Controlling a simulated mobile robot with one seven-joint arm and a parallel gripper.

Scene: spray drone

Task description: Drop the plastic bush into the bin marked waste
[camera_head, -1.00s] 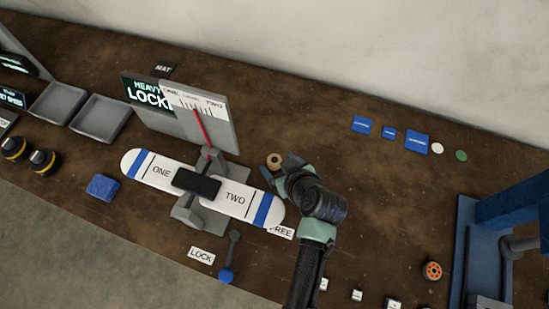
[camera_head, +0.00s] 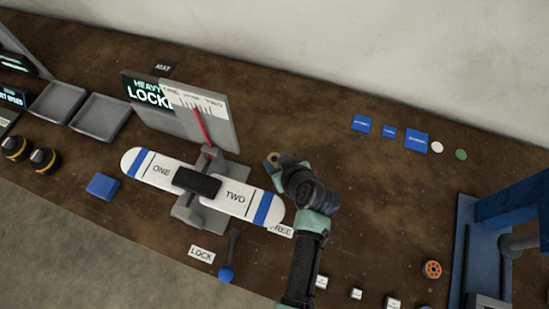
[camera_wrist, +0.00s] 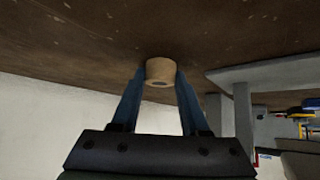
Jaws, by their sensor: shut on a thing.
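The plastic bush, a small tan ring, shows in the head view (camera_head: 271,160) at the tip of my gripper (camera_head: 275,166), right of the grey balance stand. In the wrist view the bush (camera_wrist: 160,71) sits between the tips of my two blue fingers, and my gripper (camera_wrist: 160,78) is shut on it. I cannot tell whether it still touches the bench. No bin marked waste can be made out in these frames.
The balance beam (camera_head: 160,175) marked ONE and TWO stands close left of my gripper, with its upright scale plate (camera_head: 215,125) behind. Two grey trays (camera_head: 100,118) lie at the left. A blue frame (camera_head: 480,240) stands at the right.

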